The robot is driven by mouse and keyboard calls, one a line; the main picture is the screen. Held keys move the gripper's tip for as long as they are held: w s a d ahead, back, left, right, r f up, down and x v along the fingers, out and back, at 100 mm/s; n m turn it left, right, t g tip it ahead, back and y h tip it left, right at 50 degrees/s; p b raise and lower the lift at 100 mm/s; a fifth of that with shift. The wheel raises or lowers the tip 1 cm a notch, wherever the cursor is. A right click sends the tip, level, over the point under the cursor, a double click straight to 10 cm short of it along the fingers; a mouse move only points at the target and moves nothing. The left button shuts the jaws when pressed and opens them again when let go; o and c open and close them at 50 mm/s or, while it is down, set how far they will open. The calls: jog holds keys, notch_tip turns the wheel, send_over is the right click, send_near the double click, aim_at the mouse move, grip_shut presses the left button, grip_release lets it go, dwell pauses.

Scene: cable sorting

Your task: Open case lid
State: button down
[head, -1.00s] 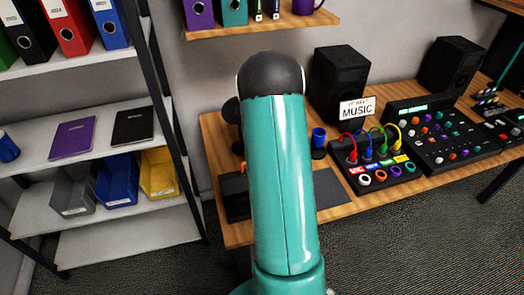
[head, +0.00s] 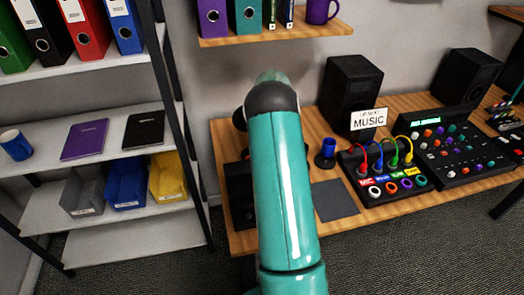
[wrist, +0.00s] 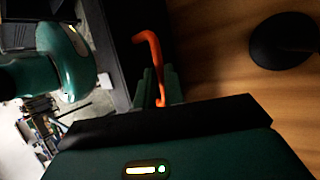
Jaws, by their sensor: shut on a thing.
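The case (head: 240,195) is a black box at the left end of the wooden desk in the head view, partly hidden behind my arm. In the wrist view its dark side (wrist: 128,35) runs up the picture beside an orange handle (wrist: 150,50). My gripper (wrist: 159,85) has its green fingers shut on the lower end of this handle. The fingers are hidden behind my arm in the head view. How far the lid stands open cannot be told.
A grey mat (head: 335,200) lies on the desk, next to a small blue-topped stand (head: 326,153). A black panel with coloured cables (head: 388,178), a mixer (head: 455,150) and speakers (head: 350,95) stand to the right. A shelf unit (head: 170,225) is at the left.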

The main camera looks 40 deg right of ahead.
jog(key=shift+w+d+f, duration=0.1)
jog(key=shift+w+f, duration=0.1)
jog(key=shift+f, duration=0.25)
jog(key=c, duration=1.5)
grip_release()
jog(key=shift+w, duration=0.1)
jog(key=shift+r, duration=0.1)
jog(key=shift+d+r, duration=0.1)
jog(key=shift+d, duration=0.05)
jog(key=shift+v, duration=6.8)
jog(key=shift+c, duration=0.3)
